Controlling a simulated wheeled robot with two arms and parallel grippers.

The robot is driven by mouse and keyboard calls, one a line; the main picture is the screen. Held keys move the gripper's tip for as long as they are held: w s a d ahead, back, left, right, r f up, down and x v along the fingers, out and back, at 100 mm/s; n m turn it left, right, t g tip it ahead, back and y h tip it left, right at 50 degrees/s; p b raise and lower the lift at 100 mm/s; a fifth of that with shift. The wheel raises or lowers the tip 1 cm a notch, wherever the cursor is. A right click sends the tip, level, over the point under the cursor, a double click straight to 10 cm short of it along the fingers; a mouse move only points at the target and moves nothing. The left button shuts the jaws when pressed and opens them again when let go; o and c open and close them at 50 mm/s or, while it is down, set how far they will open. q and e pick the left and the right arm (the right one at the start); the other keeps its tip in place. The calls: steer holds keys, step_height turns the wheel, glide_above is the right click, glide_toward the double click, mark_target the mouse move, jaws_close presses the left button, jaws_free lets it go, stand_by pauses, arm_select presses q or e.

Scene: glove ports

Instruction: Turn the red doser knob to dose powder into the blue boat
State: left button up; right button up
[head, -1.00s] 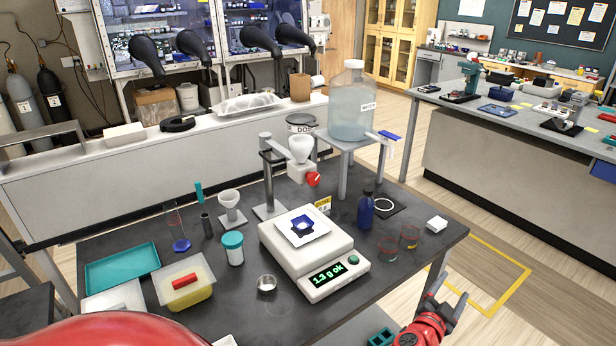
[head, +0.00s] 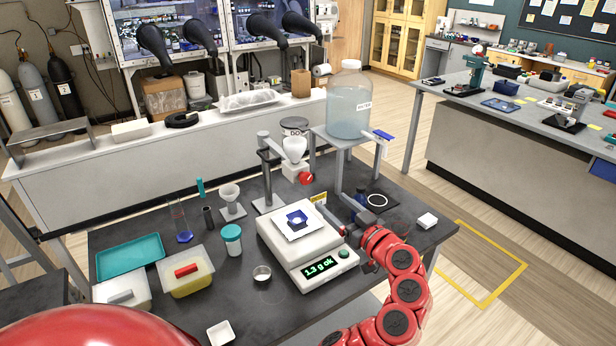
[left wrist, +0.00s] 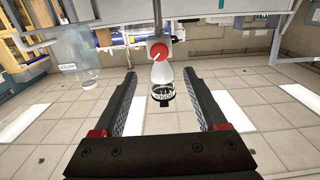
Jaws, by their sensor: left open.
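The red doser knob (head: 306,178) sits on the front of the doser, under its white funnel (head: 294,150). In the left wrist view the knob (left wrist: 159,52) shows ahead, in line with the gap between my fingers. The blue boat (head: 296,218) holds some white powder and rests on the balance (head: 282,243), below the doser. The balance display reads "1.3 g ok". My left gripper (head: 340,210) is open and empty, to the right of the balance and short of the knob. My right gripper is not in view.
A dark blue bottle (head: 360,200) stands close behind my gripper. A water jug (head: 348,105) stands on a raised platform behind. A teal-lidded jar (head: 232,239), a metal cup (head: 262,273) and a teal tray (head: 130,258) are on the left.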

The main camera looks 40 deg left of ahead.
mark_target(307, 181)
arm_select(q)
steer(key=p+x, duration=0.2)
steer(key=x, duration=0.3)
steer(key=p+x, duration=0.2)
steer(key=x, duration=0.3)
steer(key=shift+w+a+r, duration=0.2)
steer(key=shift+a+r, duration=0.05)
steer(key=shift+a, duration=0.05)
steer(key=shift+w+a+f, duration=0.2)
steer(key=shift+w+a, duration=0.1)
steer(key=shift+a, duration=0.3)
steer(key=shift+c, duration=0.2)
jaws_close()
